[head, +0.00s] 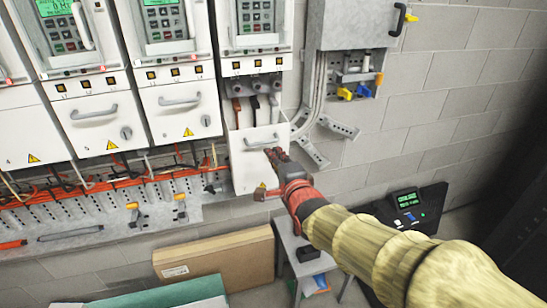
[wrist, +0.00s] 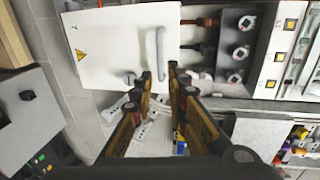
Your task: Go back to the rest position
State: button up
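My gripper (head: 274,153) is in front of the white cover (head: 250,172) of the right-hand drive. This cover sits lower than its neighbours, and cable terminals (head: 255,108) show above it. In the wrist view the two fingers of my gripper (wrist: 162,72) stand apart with a gap between them. The near end of the cover's grey handle (wrist: 161,52) appears in line with that gap. I cannot tell whether the fingers touch it. The cover (wrist: 112,45) carries a yellow warning sign, and exposed terminals (wrist: 237,52) lie beside it.
Two more drives with closed covers (head: 95,120) (head: 182,110) stand to the left. A grey box (head: 355,22) hangs on the wall at upper right. Below are a small grey table (head: 308,240), a cardboard box (head: 215,258) and a black case (head: 425,208). Orange cables (head: 110,184) run beneath the drives.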

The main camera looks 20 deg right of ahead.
jog(key=s+f+n+g, duration=0.7)
jog(key=s+f+n, duration=0.4)
jog(key=s+f, duration=0.1)
jog(key=s+r+n+g, duration=0.1)
jog(key=s+r+n, duration=0.2)
jog(key=s, duration=0.5)
jog(key=s+r+n+g, duration=0.2)
jog(key=s+r+n, duration=0.1)
jog(key=s, duration=0.6)
jog(key=shift+n, duration=0.5)
jog(key=shift+r, duration=0.1)
